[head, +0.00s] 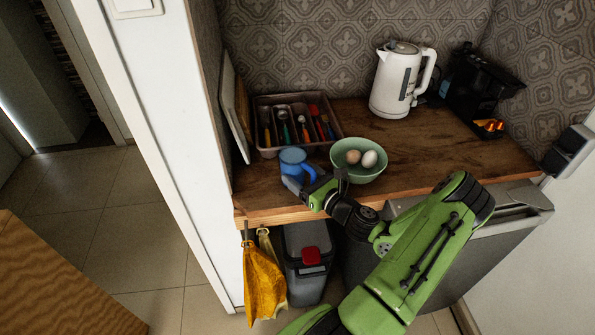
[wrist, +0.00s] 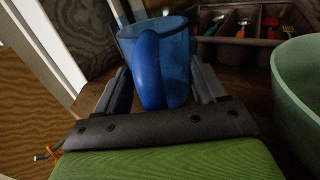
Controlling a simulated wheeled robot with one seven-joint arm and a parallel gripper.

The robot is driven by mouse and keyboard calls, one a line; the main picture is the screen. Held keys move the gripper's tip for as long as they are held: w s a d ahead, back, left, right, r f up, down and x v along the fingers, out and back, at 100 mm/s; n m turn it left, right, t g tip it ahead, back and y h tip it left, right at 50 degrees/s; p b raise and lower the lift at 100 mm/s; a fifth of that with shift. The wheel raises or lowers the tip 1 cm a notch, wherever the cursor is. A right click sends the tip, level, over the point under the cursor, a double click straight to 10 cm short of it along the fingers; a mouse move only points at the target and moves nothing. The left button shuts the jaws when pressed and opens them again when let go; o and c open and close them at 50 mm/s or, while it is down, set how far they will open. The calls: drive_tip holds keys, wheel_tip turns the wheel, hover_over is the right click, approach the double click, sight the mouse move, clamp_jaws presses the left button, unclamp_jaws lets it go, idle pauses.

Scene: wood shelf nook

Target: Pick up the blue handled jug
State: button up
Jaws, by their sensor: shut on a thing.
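The blue handled jug (head: 293,158) stands upright near the front left of the wooden counter in the head view. In the wrist view the jug (wrist: 176,62) sits between the two fingers, with its handle facing my wrist. My gripper (wrist: 165,88) is shut on the jug, one finger on each side of its body. In the head view my gripper (head: 299,183) reaches in from the front right. I cannot tell whether the jug's base touches the counter.
A green bowl (head: 347,172) with two eggs stands close to the right of my gripper. Behind the jug is a cutlery tray (head: 265,101) with utensils. A white kettle (head: 388,88) and a black coffee machine (head: 466,80) stand further back. A wall edge (head: 205,150) borders the left.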

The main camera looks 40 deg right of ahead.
drive_tip(key=shift+r, duration=0.15)
drive_tip(key=shift+c, duration=0.3)
drive_tip(key=shift+r+p, duration=1.8)
drive_tip(key=shift+r, duration=3.1)
